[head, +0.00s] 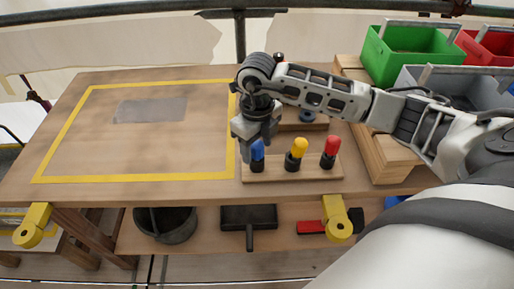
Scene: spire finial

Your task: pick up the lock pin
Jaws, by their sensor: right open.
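Several pins do not show; three stand upright in a row in a wooden rack (290,174) near the table's front edge. They are a blue-topped pin (257,151), a yellow-topped pin (297,148) and a red-topped pin (331,147), each with a black lower part. I cannot tell which is the lock pin. My right gripper (253,142) points down at the blue-topped pin, open, with its fingers at or just above the blue top. Whether they straddle it or touch it I cannot tell. My left gripper is not in view.
A yellow-taped area with a grey patch (150,110) covers the table's left part and is otherwise clear. A wooden block with round dark parts (307,117) sits behind the rack. Green (410,45), red (485,45) and grey bins stand back right. A black bucket (165,223) is below.

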